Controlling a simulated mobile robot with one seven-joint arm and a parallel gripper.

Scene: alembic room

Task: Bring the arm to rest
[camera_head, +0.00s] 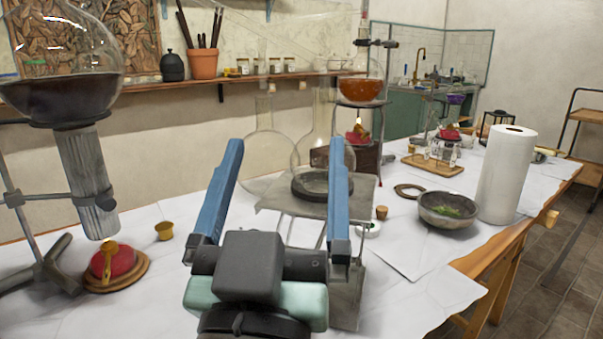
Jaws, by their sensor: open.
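My gripper (283,160) is in the middle of the head view, above the near part of the white-covered table (420,245). Its two blue fingers are spread wide apart and point away from me. Nothing is held between them. Behind the fingers stands a metal stand (345,290) with a flat top, and a dark ring lies on it. A clear round flask (318,140) shows just behind, between and beside the fingers. My gripper hides part of the stand. I cannot tell how far the fingers are from the flask.
At left, a large flask of dark liquid (60,95) hangs over a red burner (112,262). An orange-filled flask (361,88) stands farther back. A stone bowl (447,209) and a paper towel roll (506,175) are at right. The table's front right is clear.

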